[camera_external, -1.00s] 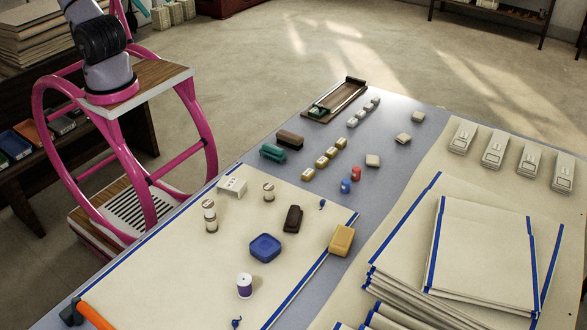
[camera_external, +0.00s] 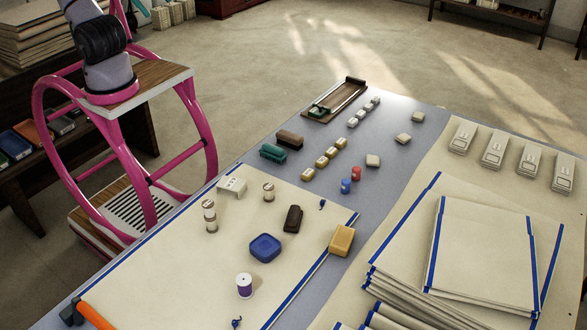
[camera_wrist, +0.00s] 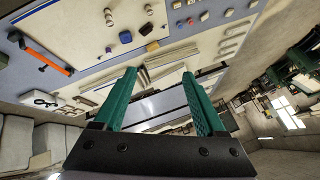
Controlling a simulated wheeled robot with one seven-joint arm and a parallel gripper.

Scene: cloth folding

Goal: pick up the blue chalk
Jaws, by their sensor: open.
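A blue rounded-square piece (camera_external: 265,248), which looks like the blue chalk, lies flat on the cream cloth (camera_external: 180,265). It also shows near the top of the wrist view as a small blue piece (camera_wrist: 125,37). My gripper (camera_wrist: 160,74) is open, with its two green fingers wide apart and nothing between them. It is well away from the blue piece, which lies beyond and left of the fingertips in the wrist view. The gripper is outside the external view, where only part of my arm shows at the upper left.
Near the blue piece lie a dark brown block (camera_external: 293,218), a yellow block (camera_external: 341,240) and a purple spool (camera_external: 245,285). Small red (camera_external: 356,173) and blue (camera_external: 346,186) cylinders stand farther back. Stacked cream cloths (camera_external: 480,245) fill the right side. An orange-handled tool (camera_external: 95,315) lies at lower left.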

